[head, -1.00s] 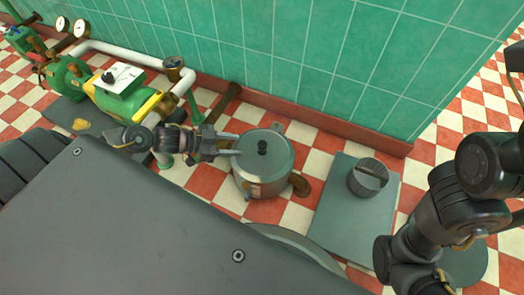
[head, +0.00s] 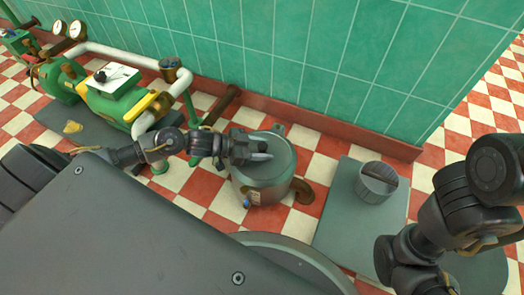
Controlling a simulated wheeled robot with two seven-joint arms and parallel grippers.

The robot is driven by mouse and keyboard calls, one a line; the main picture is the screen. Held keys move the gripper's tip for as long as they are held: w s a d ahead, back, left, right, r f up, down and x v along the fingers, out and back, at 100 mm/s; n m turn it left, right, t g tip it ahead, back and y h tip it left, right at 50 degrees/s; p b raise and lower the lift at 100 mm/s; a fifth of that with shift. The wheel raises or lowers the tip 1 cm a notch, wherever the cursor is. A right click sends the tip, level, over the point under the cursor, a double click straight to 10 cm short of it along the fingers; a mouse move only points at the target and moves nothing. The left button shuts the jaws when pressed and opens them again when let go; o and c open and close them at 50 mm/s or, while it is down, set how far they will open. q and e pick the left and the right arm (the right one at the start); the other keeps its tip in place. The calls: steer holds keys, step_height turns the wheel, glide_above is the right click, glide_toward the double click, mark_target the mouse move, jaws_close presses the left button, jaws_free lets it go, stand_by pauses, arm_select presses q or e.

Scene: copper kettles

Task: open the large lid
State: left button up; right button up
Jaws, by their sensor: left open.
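The large lid (head: 282,162) is a round grey metal disc. It lies flat on top of the large kettle (head: 264,188), which stands on the checkered floor near the green wall. My left gripper (head: 262,150) is open above the middle of the lid, with its fingers pointing right. The lid's dark knob is hidden at the fingers, and I cannot tell whether they touch it. My right arm shows at the right, but its gripper is out of view.
A grey slab (head: 340,225) at the right bears a small wooden-looking bucket (head: 376,183). A green pump (head: 115,95) with white pipes stands at the left. The tiled wall (head: 330,60) rises close behind the kettle. A round grey rim (head: 300,255) shows in front.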

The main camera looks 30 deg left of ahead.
arm_select(q)
jaws_close()
steer(key=shift+d+r+p, duration=0.15)
steer(key=shift+d+p, duration=0.05)
steer(key=shift+p, duration=0.25)
steer(key=shift+d+r+n+t+y+p, duration=0.2)
steer(key=shift+d+n+t+y+p, duration=0.3)
steer(key=shift+p, duration=0.7)
steer(key=shift+w+d+f+n+p, duration=0.1)
steer(key=shift+d+f+n+p, duration=0.1)
steer(key=shift+f+n+p, duration=0.1)
jaws_free()
